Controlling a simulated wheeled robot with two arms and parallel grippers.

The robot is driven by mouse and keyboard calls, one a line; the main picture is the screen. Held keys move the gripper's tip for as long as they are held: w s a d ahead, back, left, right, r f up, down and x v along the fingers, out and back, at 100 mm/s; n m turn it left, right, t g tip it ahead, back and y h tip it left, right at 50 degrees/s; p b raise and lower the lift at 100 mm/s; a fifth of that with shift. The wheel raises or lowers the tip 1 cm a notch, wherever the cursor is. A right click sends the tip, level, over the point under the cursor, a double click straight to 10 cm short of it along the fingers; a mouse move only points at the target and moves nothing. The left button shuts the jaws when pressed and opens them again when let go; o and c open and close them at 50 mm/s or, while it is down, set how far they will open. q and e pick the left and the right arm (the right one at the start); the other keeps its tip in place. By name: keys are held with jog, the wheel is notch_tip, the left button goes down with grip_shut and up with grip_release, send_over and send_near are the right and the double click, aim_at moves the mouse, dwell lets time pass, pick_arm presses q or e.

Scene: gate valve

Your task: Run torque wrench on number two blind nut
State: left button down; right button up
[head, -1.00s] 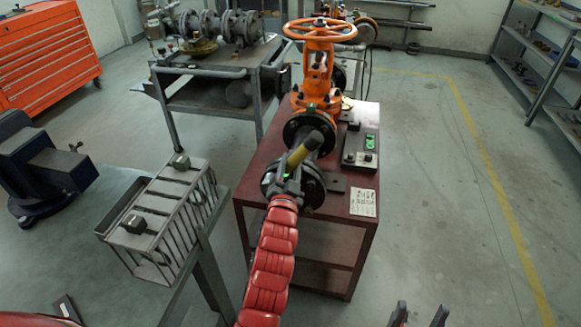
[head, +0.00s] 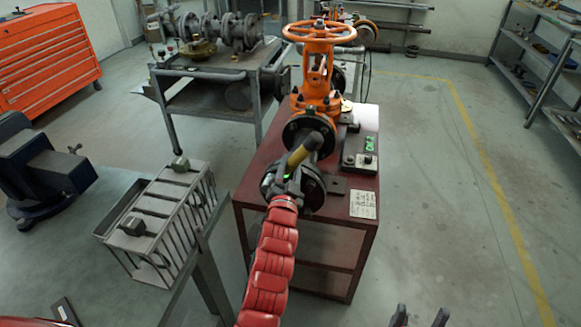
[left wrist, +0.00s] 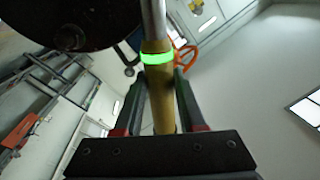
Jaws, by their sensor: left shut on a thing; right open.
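The torque wrench has a yellow handle (head: 301,152), which also shows in the left wrist view (left wrist: 162,103) with a lit green ring (left wrist: 157,58) and a metal shaft (left wrist: 152,20). My left gripper (head: 287,183) is shut on this handle; its fingers (left wrist: 158,112) lie on both sides of it. The dark blind flange (head: 314,190) is at the near end of the orange gate valve (head: 318,75). My arm and the wrench partly cover the flange. Its individual nuts and the wrench's contact with them cannot be made out. My right gripper (head: 419,317) is open and empty at the bottom edge.
The valve stands on a dark red bench (head: 261,150) with a control box (head: 361,160) showing a green display, and a label card (head: 363,204). A slotted metal rack (head: 160,222) stands on the left table. Floor to the right is clear.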

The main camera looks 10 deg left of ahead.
pick_arm(q)
jog(key=shift+w+r+b, duration=0.15)
jog(key=shift+w+b, duration=0.1)
jog(key=shift+b, duration=0.1)
dwell(0.4)
jog(key=shift+r, duration=0.1)
jog(key=shift+s+b, duration=0.1)
jog(key=shift+b, duration=0.2)
dwell(0.7)
dwell(1.4)
jog(key=shift+s, duration=0.15)
